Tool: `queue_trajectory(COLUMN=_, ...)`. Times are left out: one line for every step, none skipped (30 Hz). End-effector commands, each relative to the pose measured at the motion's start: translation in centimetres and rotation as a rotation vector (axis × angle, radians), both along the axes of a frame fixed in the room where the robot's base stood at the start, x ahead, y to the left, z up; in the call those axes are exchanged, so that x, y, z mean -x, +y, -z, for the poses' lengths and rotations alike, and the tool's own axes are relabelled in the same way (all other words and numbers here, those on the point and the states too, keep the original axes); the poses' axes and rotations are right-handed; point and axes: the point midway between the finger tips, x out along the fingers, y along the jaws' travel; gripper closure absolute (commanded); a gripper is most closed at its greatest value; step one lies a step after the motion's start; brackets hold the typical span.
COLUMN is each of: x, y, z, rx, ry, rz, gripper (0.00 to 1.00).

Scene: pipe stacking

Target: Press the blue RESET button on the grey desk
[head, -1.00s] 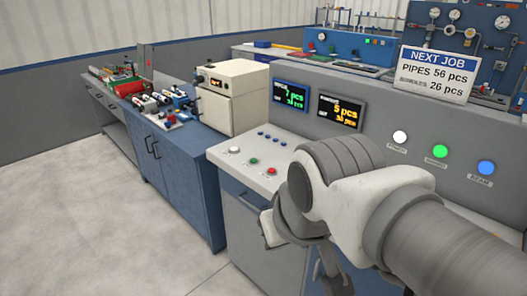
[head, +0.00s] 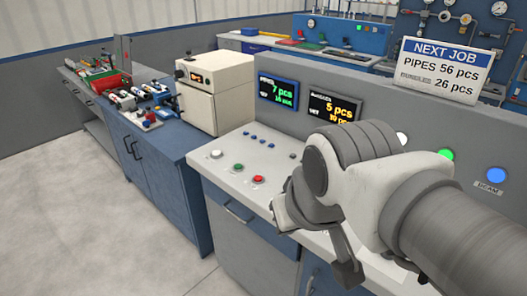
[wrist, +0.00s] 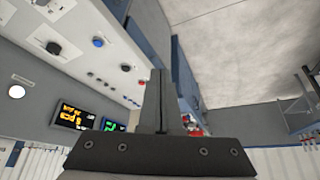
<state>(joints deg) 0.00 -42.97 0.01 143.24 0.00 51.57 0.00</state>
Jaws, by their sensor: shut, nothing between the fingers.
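In the wrist view a round blue button (wrist: 98,42) sits on the pale top of the grey desk (wrist: 75,22), between a black knob and a dark button. Its label is not readable. In the head view my arm hides that part of the desk (head: 228,190). My gripper (head: 348,274) is shut and empty near the desk's front edge, fingers pointing down. In the wrist view its closed fingertips (wrist: 160,72) appear to the right of the blue button and apart from it.
White (head: 216,154), green (head: 238,168) and red (head: 258,180) buttons lie on the desk's left part. A back panel carries two displays (head: 277,93) and a blue BEAM lamp (head: 495,174). A cream box (head: 213,90) stands to the left. Open floor (head: 70,220) lies in front.

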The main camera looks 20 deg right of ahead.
Motion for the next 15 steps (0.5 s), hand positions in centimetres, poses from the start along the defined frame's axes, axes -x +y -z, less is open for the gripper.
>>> queue_trajectory(x=0.0, y=0.0, z=0.0, rx=0.000, ry=0.000, rz=0.000, gripper=1.00)
queue_trajectory(x=0.0, y=0.0, z=0.0, rx=0.000, ry=0.000, rz=0.000, gripper=1.00)
queue_trajectory(x=0.0, y=0.0, z=0.0, rx=0.000, ry=0.000, rz=0.000, gripper=1.00)
queue_trajectory(x=0.0, y=0.0, z=0.0, rx=0.000, ry=0.000, rz=0.000, gripper=1.00)
queue_trajectory(x=0.0, y=0.0, z=0.0, rx=-0.001, ry=0.001, rz=0.000, gripper=1.00)
queue_trajectory(x=-0.1, y=0.1, z=0.0, rx=-0.005, ry=0.004, rz=0.002, gripper=1.00)
queue_trajectory(x=-0.1, y=0.1, z=0.0, rx=-0.011, ry=0.009, rz=0.004, gripper=1.00)
queue_trajectory(x=-0.2, y=0.2, z=0.0, rx=-0.021, ry=0.016, rz=0.007, gripper=1.00)
queue_trajectory(x=-0.4, y=0.4, z=0.0, rx=-0.036, ry=0.030, rz=0.012, gripper=1.00)
queue_trajectory(x=-0.7, y=0.6, z=0.0, rx=-0.054, ry=0.043, rz=0.019, gripper=1.00)
queue_trajectory(x=-0.9, y=0.8, z=0.0, rx=-0.075, ry=0.059, rz=0.027, gripper=1.00)
queue_trajectory(x=-1.3, y=1.1, z=0.1, rx=-0.108, ry=0.083, rz=0.041, gripper=1.00)
queue_trajectory(x=-1.7, y=1.4, z=0.2, rx=-0.138, ry=0.103, rz=0.052, gripper=1.00)
queue_trajectory(x=-2.1, y=1.7, z=0.2, rx=-0.171, ry=0.124, rz=0.068, gripper=1.00)
queue_trajectory(x=-2.7, y=2.1, z=0.4, rx=-0.219, ry=0.153, rz=0.089, gripper=1.00)
